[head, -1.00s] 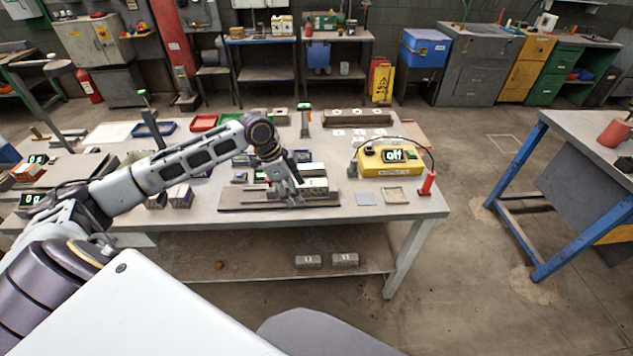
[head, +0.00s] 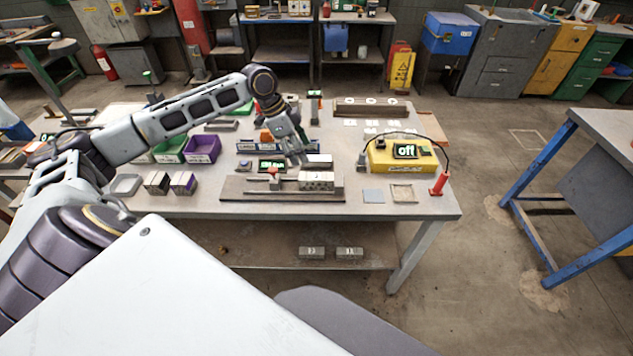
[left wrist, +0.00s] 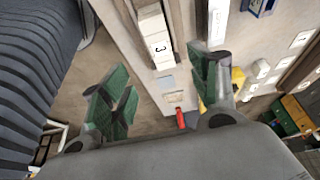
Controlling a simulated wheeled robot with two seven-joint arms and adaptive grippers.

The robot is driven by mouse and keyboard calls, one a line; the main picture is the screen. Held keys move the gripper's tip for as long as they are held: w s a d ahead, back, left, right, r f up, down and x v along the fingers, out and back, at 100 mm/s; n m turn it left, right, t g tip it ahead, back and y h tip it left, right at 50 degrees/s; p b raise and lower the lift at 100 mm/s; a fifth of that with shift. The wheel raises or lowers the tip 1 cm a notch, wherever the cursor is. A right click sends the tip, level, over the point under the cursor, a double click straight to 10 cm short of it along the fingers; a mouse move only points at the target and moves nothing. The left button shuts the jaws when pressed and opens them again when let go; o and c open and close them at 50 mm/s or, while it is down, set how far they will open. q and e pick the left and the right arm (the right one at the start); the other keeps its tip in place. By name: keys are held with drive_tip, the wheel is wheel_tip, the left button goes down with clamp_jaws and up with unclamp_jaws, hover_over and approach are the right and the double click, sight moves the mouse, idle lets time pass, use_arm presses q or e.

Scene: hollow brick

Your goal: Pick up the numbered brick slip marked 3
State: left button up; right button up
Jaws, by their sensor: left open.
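A pale block (head: 318,181) with dark holes along its front lies on the right of a brown board on the bench. In the left wrist view, the pale brick slip marked 3 (left wrist: 160,46) shows at the end of this row, its black numeral facing the camera. My left gripper (head: 297,158) is open and empty, above and just behind the block's left part in the head view. In the left wrist view its green-padded fingers (left wrist: 160,65) stand wide apart, with the slip beyond them, apart from both. My right gripper is not in view.
The brown board (head: 235,190) carries the block. A second pale piece (head: 320,160) lies behind it. To the right are a grey square (head: 373,195), a yellow box reading off (head: 400,160) and a red handle (head: 440,183). A purple tray (head: 202,150) stands left.

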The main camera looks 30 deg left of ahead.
sight(315, 176)
use_arm(q)
drive_tip(key=x, duration=0.8)
drive_tip(key=shift+f, duration=0.15)
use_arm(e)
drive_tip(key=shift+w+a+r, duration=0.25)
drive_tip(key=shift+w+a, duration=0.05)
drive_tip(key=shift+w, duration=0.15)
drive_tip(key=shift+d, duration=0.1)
use_arm(q)
drive_tip(key=shift+w+d+f+p, duration=0.1)
drive_tip(key=shift+d+f+p, duration=0.15)
drive_tip(key=shift+f, duration=0.25)
drive_tip(key=x, duration=0.2)
drive_tip(key=shift+w+f, duration=0.1)
drive_tip(key=shift+f, duration=0.25)
drive_tip(key=shift+w+d+f+p, duration=0.1)
drive_tip(key=shift+d+f+p, duration=0.15)
drive_tip(key=shift+f, duration=0.35)
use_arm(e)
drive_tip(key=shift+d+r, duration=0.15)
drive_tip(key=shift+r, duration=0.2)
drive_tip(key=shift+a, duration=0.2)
use_arm(q)
drive_tip(key=shift+f+p, duration=0.15)
drive_tip(key=shift+p, duration=0.15)
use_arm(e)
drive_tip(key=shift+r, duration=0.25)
